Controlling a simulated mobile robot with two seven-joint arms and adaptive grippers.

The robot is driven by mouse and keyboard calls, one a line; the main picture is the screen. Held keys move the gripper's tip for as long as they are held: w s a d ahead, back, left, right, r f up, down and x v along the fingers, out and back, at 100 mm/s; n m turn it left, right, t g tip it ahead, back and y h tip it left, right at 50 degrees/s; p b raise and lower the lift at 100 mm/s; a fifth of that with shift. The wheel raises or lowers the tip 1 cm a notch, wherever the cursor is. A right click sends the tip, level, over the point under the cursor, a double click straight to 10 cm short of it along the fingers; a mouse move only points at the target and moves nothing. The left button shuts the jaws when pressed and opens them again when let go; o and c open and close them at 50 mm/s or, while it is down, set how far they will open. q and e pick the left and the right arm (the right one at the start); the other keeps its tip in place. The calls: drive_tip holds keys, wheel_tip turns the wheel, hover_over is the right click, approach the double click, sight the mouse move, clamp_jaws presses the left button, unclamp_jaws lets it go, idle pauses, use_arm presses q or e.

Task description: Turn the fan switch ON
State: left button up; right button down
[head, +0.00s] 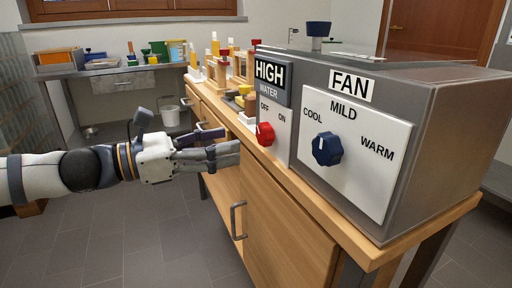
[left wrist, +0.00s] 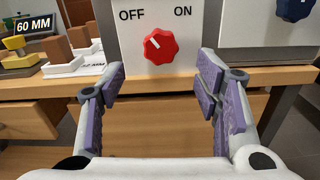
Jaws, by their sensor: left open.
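A red knob (head: 265,134) sits on a white plate labelled OFF and ON, under "HIGH" and "WATER". In the left wrist view the red knob (left wrist: 160,46) has a white mark pointing up-left, towards OFF. A dark blue knob (head: 326,149) is on a larger plate labelled FAN, with COOL, MILD and WARM around it. It is partly visible in the left wrist view (left wrist: 293,9). My left gripper (head: 228,153) is open and empty, left of the red knob. In the left wrist view its fingers (left wrist: 163,78) are spread either side below the knob, not touching it.
The grey control box (head: 440,150) stands on a wooden bench (head: 290,225) with a drawer handle (head: 236,220). Small wooden and white blocks (left wrist: 75,55) lie left of the red knob's panel. A back counter (head: 110,72) holds containers.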

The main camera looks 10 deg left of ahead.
sight(260, 137)
use_arm(q)
drive_tip(key=x, duration=0.7)
drive_tip(key=shift+w+d+b, duration=0.1)
drive_tip(key=shift+d+b, duration=0.05)
drive_tip(key=shift+b, duration=0.2)
drive_tip(key=shift+c, duration=0.2)
drive_tip(key=shift+f, duration=0.1)
drive_tip(key=c, duration=1.1)
